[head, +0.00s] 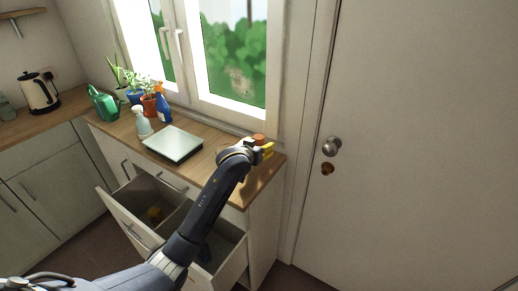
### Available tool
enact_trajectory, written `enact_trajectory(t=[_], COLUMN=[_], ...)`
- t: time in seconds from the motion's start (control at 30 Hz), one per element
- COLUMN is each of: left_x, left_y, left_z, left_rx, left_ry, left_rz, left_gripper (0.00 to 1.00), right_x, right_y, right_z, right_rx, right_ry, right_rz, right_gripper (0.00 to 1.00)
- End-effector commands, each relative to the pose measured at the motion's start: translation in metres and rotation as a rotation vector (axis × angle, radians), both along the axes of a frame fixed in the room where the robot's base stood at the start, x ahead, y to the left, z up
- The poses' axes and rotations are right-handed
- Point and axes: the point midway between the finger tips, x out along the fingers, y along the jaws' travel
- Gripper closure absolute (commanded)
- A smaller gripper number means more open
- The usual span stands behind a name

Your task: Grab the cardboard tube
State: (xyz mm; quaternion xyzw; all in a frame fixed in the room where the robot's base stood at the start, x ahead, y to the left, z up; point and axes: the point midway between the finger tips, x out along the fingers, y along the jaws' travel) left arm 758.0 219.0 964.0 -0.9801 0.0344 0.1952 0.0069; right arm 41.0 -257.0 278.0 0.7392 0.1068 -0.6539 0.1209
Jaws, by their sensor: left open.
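My left gripper (267,150), with yellow fingertips, is over the right end of the wooden counter, seen from behind along my dark arm. It is open. A small orange-brown round-topped thing (258,138) shows just behind the gripper, partly hidden by it. It may be the cardboard tube, but I cannot tell for sure, nor whether the fingers are around it or beside it. My right gripper is not in view.
Below, a drawer (128,219) is pulled out, with a small yellow-brown thing (154,214) inside. A closed door is at right.

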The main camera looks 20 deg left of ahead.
Motion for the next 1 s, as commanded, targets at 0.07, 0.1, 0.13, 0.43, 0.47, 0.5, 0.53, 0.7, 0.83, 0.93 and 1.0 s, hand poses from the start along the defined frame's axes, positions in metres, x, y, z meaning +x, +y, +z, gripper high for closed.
enact_trajectory(t=[0.07,0.1,0.13,0.43,0.47,0.5,0.53,0.7,0.83,0.93,1.0], left_x=[-0.0001,-0.0002,-0.0002,-0.0004,-0.0004,-0.0004,-0.0004,-0.0004,-0.0003,-0.0001,0.0000], left_y=[0.0000,-0.0001,-0.0001,-0.0001,-0.0001,-0.0001,-0.0002,-0.0002,-0.0002,-0.0003,-0.0006], left_z=[0.0002,0.0001,0.0001,0.0002,0.0001,0.0001,0.0001,0.0001,0.0006,0.0036,0.0080], left_rx=[0.000,0.000,0.000,0.000,0.000,0.000,0.000,0.000,0.000,0.000,-0.002], left_ry=[0.000,0.000,0.000,0.000,0.000,0.000,0.000,0.000,0.000,-0.001,-0.003], left_rz=[0.000,0.000,0.000,0.000,0.000,0.000,0.000,0.000,0.000,-0.001,-0.001], left_gripper=[0.38,0.37,0.41,0.76,0.77,0.77,0.77,0.77,0.77,0.77,0.77], right_x=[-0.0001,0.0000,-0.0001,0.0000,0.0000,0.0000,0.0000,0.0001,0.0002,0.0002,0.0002], right_y=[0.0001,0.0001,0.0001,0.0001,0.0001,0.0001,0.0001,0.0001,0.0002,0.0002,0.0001], right_z=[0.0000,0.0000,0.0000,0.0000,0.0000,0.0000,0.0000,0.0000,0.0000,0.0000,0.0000], right_rx=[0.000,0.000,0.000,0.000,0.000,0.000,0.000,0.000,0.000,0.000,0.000], right_ry=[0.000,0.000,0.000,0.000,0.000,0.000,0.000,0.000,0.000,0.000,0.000], right_rz=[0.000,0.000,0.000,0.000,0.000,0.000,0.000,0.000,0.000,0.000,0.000], right_gripper=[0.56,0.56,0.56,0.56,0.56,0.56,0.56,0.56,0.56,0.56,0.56])
